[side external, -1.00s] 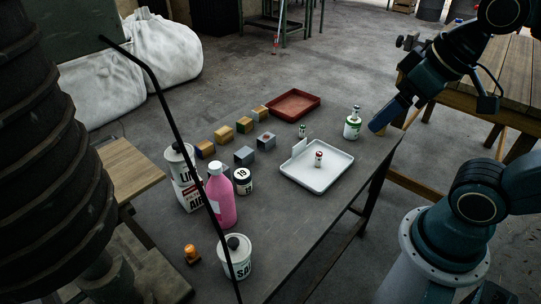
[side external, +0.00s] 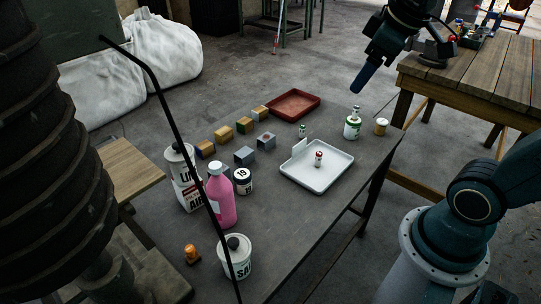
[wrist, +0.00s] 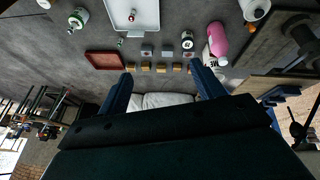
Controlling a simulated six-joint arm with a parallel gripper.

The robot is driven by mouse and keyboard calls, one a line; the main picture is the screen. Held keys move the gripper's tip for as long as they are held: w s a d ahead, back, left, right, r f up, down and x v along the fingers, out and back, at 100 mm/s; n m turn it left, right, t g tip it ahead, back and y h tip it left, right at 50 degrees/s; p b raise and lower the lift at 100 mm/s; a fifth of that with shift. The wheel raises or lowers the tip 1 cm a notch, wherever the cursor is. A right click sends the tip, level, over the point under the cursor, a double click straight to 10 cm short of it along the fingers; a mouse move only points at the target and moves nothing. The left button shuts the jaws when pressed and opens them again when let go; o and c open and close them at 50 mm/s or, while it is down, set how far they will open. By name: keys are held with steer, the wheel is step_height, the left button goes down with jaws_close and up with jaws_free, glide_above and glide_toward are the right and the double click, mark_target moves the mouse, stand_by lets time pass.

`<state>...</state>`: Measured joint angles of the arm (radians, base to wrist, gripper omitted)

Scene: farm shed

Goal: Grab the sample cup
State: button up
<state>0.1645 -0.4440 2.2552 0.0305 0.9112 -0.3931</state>
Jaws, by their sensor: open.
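My gripper (side external: 358,88) is in the air above the far right side of the table, pointing down and left, well apart from the cup. In the wrist view my gripper (wrist: 162,69) has its two blue fingers spread, with nothing between them.
The green-and-white bottle (side external: 352,127) stands close left of the cup. A white tray (side external: 333,180) holds a small red-capped vial. A red tray (side external: 292,106), several blocks, a pink bottle (side external: 221,198) and a white "SA" tub (side external: 236,262) stand farther left.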

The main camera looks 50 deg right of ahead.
steer(key=w+d+n+g, duration=0.1)
steer(key=w+d+n, duration=0.2)
steer(key=w+d, duration=0.65)
steer(key=n+g, duration=0.4)
steer(key=n, duration=0.4)
glide_above(384, 121)
steer(key=a, duration=0.1)
step_height(384, 121, down, 28)
steer(key=shift+w+a+f, duration=0.1)
steer(key=shift+w+a, duration=0.1)
steer(key=shift+f, duration=0.1)
steer(key=f, duration=0.5)
steer(key=d+f, duration=0.1)
steer(key=f, duration=0.2)
steer(key=shift+s+f, duration=0.15)
